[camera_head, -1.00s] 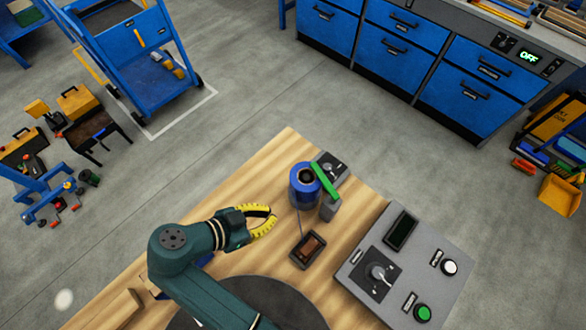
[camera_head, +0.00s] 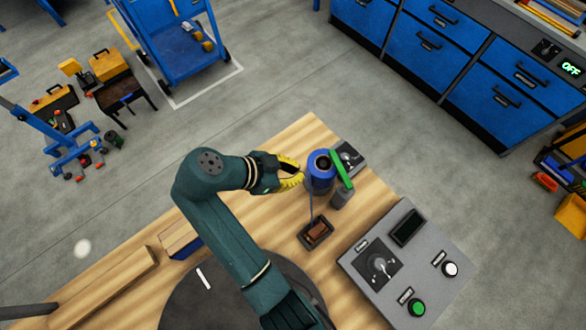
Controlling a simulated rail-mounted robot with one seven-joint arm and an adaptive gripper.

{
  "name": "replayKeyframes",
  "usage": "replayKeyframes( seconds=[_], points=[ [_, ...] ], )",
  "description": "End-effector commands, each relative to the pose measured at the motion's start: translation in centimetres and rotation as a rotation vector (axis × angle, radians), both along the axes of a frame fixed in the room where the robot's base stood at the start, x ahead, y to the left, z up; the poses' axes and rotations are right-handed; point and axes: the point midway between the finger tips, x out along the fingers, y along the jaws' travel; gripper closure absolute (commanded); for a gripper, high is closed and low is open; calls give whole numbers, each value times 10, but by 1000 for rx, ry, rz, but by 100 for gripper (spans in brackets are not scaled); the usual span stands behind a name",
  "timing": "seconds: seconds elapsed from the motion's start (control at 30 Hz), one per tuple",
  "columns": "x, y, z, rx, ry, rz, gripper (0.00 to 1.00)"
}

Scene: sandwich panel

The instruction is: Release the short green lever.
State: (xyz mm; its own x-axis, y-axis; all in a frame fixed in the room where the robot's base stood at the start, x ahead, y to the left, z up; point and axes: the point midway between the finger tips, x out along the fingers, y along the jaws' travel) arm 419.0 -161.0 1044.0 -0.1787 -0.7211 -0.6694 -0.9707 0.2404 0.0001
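A short green lever (camera_head: 342,170) slants over a small grey block (camera_head: 341,196), close against the right side of a blue cylinder (camera_head: 320,172) on the wooden table. My gripper (camera_head: 298,172), with yellow fingers, is just left of the blue cylinder. Its fingers are apart with a dark gap between them, and I see nothing held. The cylinder lies between my gripper and the lever. I cannot tell whether the fingertips touch the cylinder.
A grey panel (camera_head: 350,158) with a knob is behind the lever. A small dark tray (camera_head: 316,232) is in front of the cylinder. A control box (camera_head: 408,262) with a switch, a white button and a green button is at right. Wooden blocks (camera_head: 110,285) lie at left.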

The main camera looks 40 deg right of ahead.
Motion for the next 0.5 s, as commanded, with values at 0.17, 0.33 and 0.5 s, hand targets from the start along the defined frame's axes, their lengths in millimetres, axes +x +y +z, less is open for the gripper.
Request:
replayKeyframes(
  seconds=[0.17, 0.33, 0.5],
  points=[
    [-7, -26, -30, 0, 1, -4, 100],
    [-14, -54, -41, -1, -1, -4, 100],
    [-19, -77, -41, -1, -1, -1, 100]
  ],
)
